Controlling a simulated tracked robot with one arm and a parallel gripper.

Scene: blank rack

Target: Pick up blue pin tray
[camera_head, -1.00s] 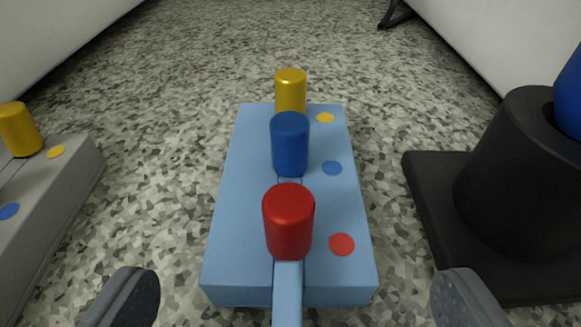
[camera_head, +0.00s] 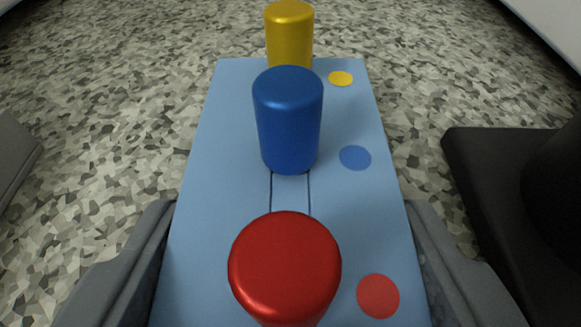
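The blue pin tray (camera_head: 228,130) is a light blue block in the middle of the head camera view, running away from me. A red pin (camera_head: 285,265), a blue pin (camera_head: 288,120) and a yellow pin (camera_head: 290,35) stand upright on it in a row, with a matching coloured dot to the right of each. My gripper (camera_head: 290,250) is open, with one finger on each side of the tray's near part. The fingers look close to the tray's sides; I cannot tell whether they touch. The tray's near end is out of view.
A black base with a dark round holder (camera_head: 490,190) stands to the right of the tray. The edge of a grey block (camera_head: 14,160) shows at the far left. Speckled floor (camera_head: 130,90) is clear beyond the tray and on its left.

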